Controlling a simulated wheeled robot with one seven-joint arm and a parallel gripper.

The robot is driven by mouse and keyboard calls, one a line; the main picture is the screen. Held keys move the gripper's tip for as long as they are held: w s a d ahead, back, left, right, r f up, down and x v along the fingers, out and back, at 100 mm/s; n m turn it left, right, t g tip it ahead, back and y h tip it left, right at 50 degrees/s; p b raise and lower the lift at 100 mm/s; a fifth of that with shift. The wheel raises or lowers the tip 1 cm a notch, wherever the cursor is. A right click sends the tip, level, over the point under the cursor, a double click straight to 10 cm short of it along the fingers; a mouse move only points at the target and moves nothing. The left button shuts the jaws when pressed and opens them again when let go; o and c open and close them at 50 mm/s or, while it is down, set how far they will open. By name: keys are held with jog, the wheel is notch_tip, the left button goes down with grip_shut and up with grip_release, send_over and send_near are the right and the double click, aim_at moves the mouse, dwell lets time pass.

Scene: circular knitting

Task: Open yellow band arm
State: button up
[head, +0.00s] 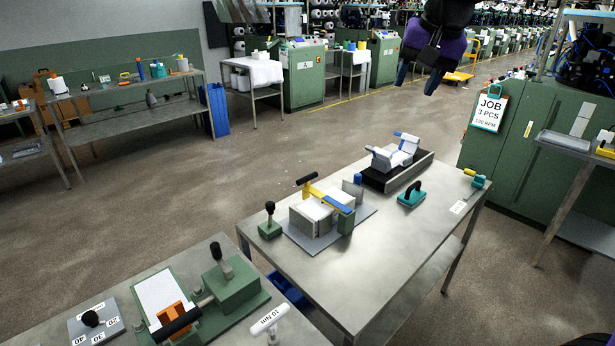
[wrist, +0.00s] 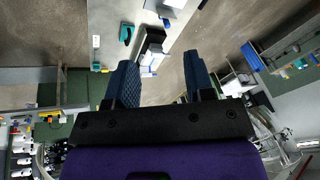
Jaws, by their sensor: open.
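The yellow band arm (head: 318,192) lies across the top of a grey box fixture with white blocks (head: 312,211) on the middle table. It has a black handle (head: 306,178) at its upper left end and a blue strip (head: 338,204) toward its right end. The fixture stands on a grey plate (head: 300,240). My gripper (head: 418,78) hangs high at the top of the head view, beyond the far end of the table and well away from the arm. Its two blue fingers are apart and empty, also in the wrist view (wrist: 160,80). The yellow arm cannot be made out there.
A black tray (head: 395,182) with a white and blue piece and a teal-based handle (head: 411,194) stand behind the fixture. A green block with a black knob (head: 270,228) is left of it. The nearer bench (head: 240,335) holds a green clamp fixture (head: 228,287). The table's front right is bare.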

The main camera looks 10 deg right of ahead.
jog(key=w+a+f+m+g, duration=0.1)
jog(key=w+a+f+m, duration=0.15)
jog(key=w+f, duration=0.6)
jog(key=w+a+f+m, duration=0.1)
jog(key=w+a+f, duration=0.25)
jog(key=w, duration=1.05)
jog(key=w+a+f+m, duration=0.1)
jog(key=w+a+f, duration=0.2)
jog(key=f, duration=0.7)
jog(key=w+a+f+m, duration=0.1)
jog(key=w+a+f, duration=0.2)
jog(key=w+f, duration=0.3)
jog(key=w+a+f+m+g, duration=0.1)
jog(key=w+a+f, duration=0.3)
jog(key=f, duration=0.9)
jog(key=shift+w+f, duration=0.2)
jog(key=shift+f, duration=0.2)
grip_shut()
